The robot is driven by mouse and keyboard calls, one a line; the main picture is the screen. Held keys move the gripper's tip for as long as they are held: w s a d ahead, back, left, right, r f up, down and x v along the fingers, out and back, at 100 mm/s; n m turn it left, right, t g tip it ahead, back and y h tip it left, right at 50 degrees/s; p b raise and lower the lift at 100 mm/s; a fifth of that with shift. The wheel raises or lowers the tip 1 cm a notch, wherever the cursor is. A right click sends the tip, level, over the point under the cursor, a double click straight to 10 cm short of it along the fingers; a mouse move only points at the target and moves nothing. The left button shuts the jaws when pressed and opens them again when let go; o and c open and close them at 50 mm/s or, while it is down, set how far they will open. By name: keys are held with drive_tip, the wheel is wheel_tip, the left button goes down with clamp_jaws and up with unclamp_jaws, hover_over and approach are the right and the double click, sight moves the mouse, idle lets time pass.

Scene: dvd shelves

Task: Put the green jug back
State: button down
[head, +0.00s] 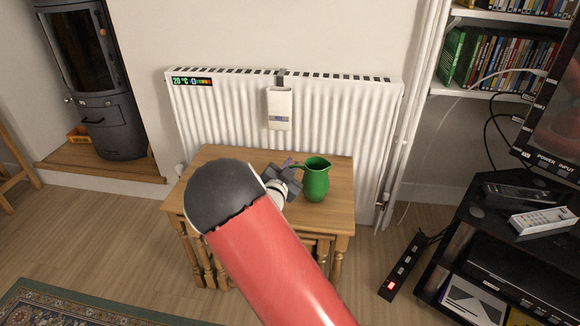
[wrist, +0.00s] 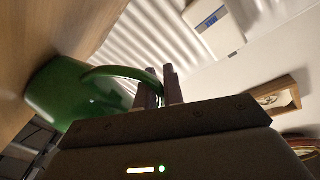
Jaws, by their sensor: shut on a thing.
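The green jug (head: 315,180) stands upright on the wooden nested table (head: 335,215), towards its right side. My gripper (head: 293,167) is at the jug's left, at its handle. In the wrist view my gripper's fingers (wrist: 160,90) are shut on the jug's curved handle, and the jug (wrist: 75,92) fills the left side. Most of the table's middle is hidden behind my arm in the head view. In the wrist view the tabletop (wrist: 45,30) shows beside the jug.
A white radiator (head: 225,120) with a small hanging box (head: 281,108) stands behind the table. A black stove (head: 95,80) is at left. A TV stand (head: 500,235) with remotes and a power strip (head: 400,265) are at right. The tabletop's back left is clear.

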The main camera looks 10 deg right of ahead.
drive_tip(key=shift+f, duration=0.15)
drive_tip(key=c, duration=1.5)
unclamp_jaws()
